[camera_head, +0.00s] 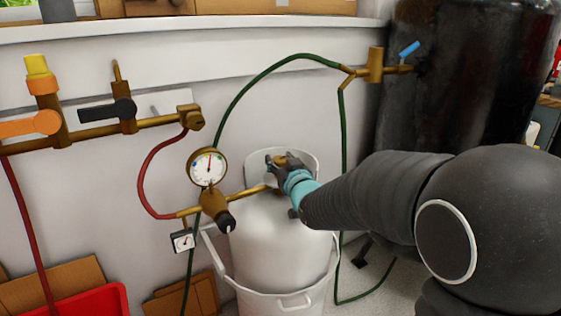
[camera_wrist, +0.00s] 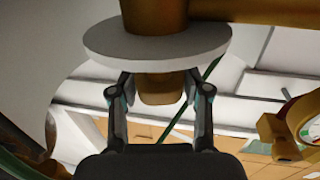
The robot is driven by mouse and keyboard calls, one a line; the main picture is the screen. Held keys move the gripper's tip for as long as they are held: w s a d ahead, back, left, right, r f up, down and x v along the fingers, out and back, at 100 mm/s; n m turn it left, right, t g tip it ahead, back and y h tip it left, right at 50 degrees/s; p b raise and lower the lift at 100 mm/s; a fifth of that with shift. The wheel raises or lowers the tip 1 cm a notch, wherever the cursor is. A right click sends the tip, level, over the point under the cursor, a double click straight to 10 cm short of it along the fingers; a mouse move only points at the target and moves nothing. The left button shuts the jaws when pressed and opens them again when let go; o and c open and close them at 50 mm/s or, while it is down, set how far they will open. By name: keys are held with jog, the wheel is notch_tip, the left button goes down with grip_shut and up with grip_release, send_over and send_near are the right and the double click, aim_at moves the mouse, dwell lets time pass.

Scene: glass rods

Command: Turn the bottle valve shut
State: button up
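The white gas bottle (camera_head: 275,245) stands by the wall. Its brass valve (camera_head: 285,159) is at the top, partly hidden by my gripper (camera_head: 279,167). In the wrist view, my gripper (camera_wrist: 159,88) has one finger on each side of a brass valve part (camera_wrist: 160,88) below a pale round disc (camera_wrist: 157,42). The fingers are spread with the brass part between them. Small gaps seem to show at its sides, but contact is unclear. The fingertips are partly hidden at the disc's edge.
A pressure gauge (camera_head: 207,166) and brass regulator (camera_head: 216,207) sit close left of the valve. A red hose (camera_head: 148,168) and green hose (camera_head: 270,70) run nearby. A large dark tank (camera_head: 455,85) stands at right. A red bin (camera_head: 92,302) is lower left.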

jog(key=shift+f+m+t+h+b, duration=0.1)
jog(key=shift+m+t+h+b, duration=0.4)
jog(key=shift+b, duration=0.8)
jog(key=shift+h+b, duration=0.35)
jog(key=shift+h, duration=0.05)
jog(key=shift+r+m+h+b, duration=0.2)
jog(key=shift+m+h+b, duration=0.1)
jog(key=shift+m+h, duration=0.15)
jog(key=shift+r+m+h+p, duration=0.25)
jog(key=shift+m+h+p, duration=0.6)
jog(key=shift+h, duration=0.6)
jog(key=shift+f+m+h, duration=0.1)
jog(key=shift+m+h, duration=0.3)
jog(key=shift+h, duration=0.2)
jog(key=shift+f, duration=0.1)
jog(key=o, duration=1.2)
jog(key=shift+c, duration=0.2)
jog(key=shift+f, duration=0.1)
